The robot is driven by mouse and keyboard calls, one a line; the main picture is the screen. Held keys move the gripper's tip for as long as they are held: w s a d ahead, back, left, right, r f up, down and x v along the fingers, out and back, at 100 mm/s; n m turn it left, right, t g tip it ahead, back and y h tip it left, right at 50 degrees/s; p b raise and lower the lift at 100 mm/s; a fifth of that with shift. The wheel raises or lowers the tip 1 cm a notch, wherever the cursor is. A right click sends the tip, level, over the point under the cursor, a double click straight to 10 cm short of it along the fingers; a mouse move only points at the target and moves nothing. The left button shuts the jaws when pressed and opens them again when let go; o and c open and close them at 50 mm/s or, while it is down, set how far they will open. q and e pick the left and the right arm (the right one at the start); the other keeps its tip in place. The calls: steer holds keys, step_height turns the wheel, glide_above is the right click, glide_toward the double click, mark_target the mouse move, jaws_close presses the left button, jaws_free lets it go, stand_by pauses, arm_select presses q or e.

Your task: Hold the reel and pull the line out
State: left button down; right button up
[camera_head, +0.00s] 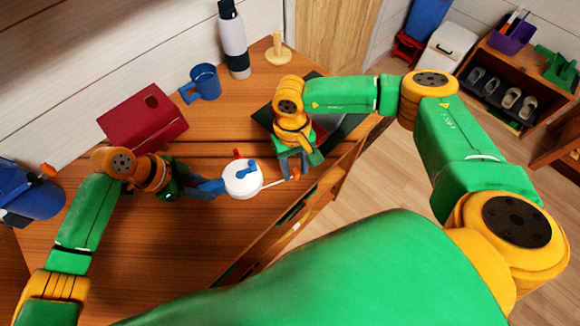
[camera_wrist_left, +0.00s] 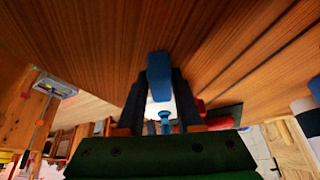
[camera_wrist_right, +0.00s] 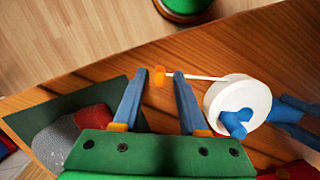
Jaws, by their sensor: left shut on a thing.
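The reel (camera_head: 243,182) is a white round drum with a blue crank and a small red part on top. My left gripper (camera_head: 207,188) is shut on its blue handle, which also shows between the fingers in the left wrist view (camera_wrist_left: 159,75). The white line (camera_wrist_right: 203,77) comes straight out of the drum toward my right gripper and ends in a small orange tab (camera_wrist_right: 159,76). My right gripper (camera_wrist_right: 161,74) is open, with its fingertips on either side of the tab and gaps showing. In the head view my right gripper (camera_head: 291,168) is close beside the reel.
A red box (camera_head: 143,119), a blue mug (camera_head: 204,82), a bottle (camera_head: 234,40) and a wooden stand (camera_head: 279,52) are along the table's wall side. A dark mat (camera_head: 333,133) lies behind my right gripper. The table (camera_head: 150,260) is clear at the front left.

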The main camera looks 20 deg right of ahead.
jaws_close()
steer(key=shift+d, duration=1.9)
steer(key=shift+o, duration=1.1)
jaws_free()
steer(key=shift+r, duration=0.1)
steer(key=r, duration=0.5)
steer(key=shift+w+r, duration=0.4)
